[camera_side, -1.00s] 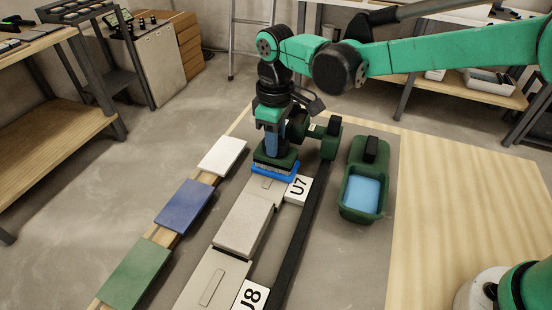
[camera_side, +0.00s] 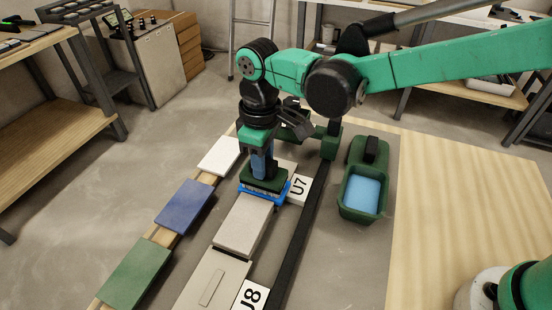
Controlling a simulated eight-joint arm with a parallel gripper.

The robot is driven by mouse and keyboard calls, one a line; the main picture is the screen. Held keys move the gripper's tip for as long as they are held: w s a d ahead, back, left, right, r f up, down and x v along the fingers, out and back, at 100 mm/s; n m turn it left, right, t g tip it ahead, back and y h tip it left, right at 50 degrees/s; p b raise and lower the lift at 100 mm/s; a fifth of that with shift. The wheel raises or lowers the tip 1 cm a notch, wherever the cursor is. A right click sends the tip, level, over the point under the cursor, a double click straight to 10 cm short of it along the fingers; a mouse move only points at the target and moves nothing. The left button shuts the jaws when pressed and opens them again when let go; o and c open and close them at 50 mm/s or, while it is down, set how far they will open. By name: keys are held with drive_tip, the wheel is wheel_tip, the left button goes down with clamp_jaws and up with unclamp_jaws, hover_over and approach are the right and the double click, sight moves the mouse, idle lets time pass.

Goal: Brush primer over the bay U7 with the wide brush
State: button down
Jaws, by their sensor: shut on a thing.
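My gripper (camera_side: 262,158) points down and is shut on the wide brush (camera_side: 265,187), which has a green block and a blue lower edge. The brush is over the near part of bay U7 (camera_side: 284,167), at the far edge of a light grey tile. Whether the bristles touch the surface cannot be told. The white U7 label (camera_side: 299,187) stands just right of the brush. A green tub (camera_side: 362,195) with light blue liquid is further right. The brush and gripper hide part of the bay.
The grey tile (camera_side: 242,224) lies nearer, then a bay by the U8 label (camera_side: 251,296). White (camera_side: 219,156), blue (camera_side: 184,205) and green (camera_side: 135,272) tiles lie on a wooden strip at left. A dark rail (camera_side: 301,235) runs right of the bays.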

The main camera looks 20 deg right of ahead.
drive_tip(key=shift+w+d, duration=2)
drive_tip(key=shift+s+a, duration=2)
drive_tip(key=shift+s, duration=0.05)
drive_tip(key=shift+r, duration=4.05)
